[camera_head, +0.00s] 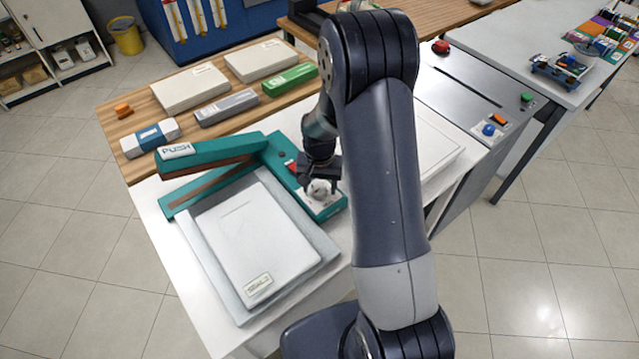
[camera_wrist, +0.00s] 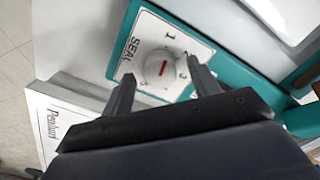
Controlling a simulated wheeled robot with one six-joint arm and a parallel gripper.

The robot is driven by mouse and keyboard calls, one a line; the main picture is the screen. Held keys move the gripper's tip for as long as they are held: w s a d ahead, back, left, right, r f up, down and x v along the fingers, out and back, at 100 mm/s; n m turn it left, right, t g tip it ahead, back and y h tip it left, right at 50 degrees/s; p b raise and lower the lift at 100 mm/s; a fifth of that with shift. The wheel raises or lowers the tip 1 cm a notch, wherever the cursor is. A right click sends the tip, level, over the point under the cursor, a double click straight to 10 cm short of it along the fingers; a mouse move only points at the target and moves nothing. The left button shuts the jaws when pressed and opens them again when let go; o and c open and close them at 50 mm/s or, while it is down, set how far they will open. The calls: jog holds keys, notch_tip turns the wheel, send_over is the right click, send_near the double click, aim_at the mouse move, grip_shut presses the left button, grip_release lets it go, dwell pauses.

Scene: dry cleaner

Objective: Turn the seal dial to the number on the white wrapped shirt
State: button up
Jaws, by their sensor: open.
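The white wrapped shirt (camera_head: 245,225) lies flat on a grey sheet on the white table. Its tag (camera_head: 258,286) reads "SEAL" with a small digit that looks like 2. The seal dial (camera_head: 320,188) is a round pale knob on the teal sealer's control box. In the wrist view the dial (camera_wrist: 160,68) has a red pointer mark, which seems to point towards the 1. "SEAL" and numbers are printed around it; some are hidden by a finger. My gripper (camera_wrist: 159,72) is open, with one finger on each side of the dial; contact cannot be told. It also shows in the head view (camera_head: 320,176).
The teal sealer's raised "PUSH" arm (camera_head: 210,155) stands left of the control box (camera_head: 283,160). Several boxes, including a green one (camera_head: 290,79), lie on the wooden shelf behind. A grey machine with a red button (camera_head: 440,47) stands at the right.

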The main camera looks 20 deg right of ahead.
jog(key=shift+f, duration=0.1)
jog(key=shift+c, duration=0.4)
jog(key=c, duration=0.9)
jog(key=m+b, duration=0.3)
jog(key=shift+f+m, duration=0.1)
jog(key=shift+m, duration=0.3)
jog(key=m+b, duration=0.2)
jog(key=m, duration=0.3)
jog(key=shift+m, duration=0.3)
jog(key=m+b, duration=0.2)
jog(key=m, duration=0.3)
jog(key=m+b, duration=0.1)
jog(key=m, duration=0.4)
jog(key=shift+m, duration=0.3)
